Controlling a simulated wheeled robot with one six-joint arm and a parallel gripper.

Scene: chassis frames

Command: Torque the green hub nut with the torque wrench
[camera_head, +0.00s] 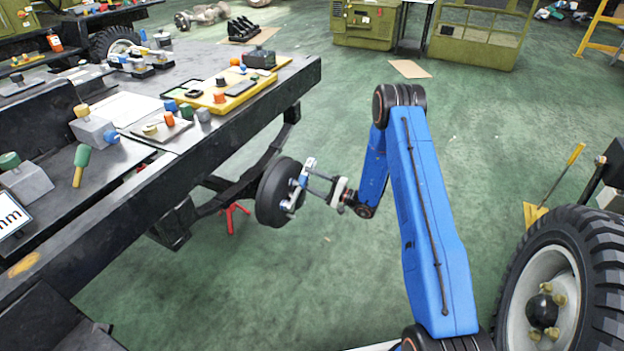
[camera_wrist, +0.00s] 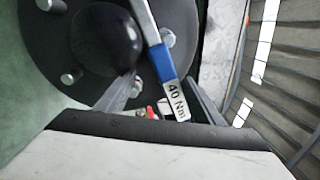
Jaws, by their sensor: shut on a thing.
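The torque wrench (camera_wrist: 166,62) has a silver shaft, a blue band and a white label reading 40 Nm. It lies across the wheel hub in the wrist view, its labelled end between the fingers of my gripper (camera_wrist: 163,97). My gripper is shut on it. The hub is a dark disc (camera_wrist: 50,45) with a black domed centre (camera_wrist: 105,40) and several grey studs. The wrench's upper end is out of the wrist frame. I cannot make out a green nut on the hub. In the head view my gripper (camera_head: 318,183) is at the face of the dark hub (camera_head: 270,192).
The dark chassis frame (camera_head: 225,135) on the left bears trays and several coloured parts. A red stand (camera_head: 233,217) is under the axle. A large tyre (camera_head: 510,265) stands at the right.

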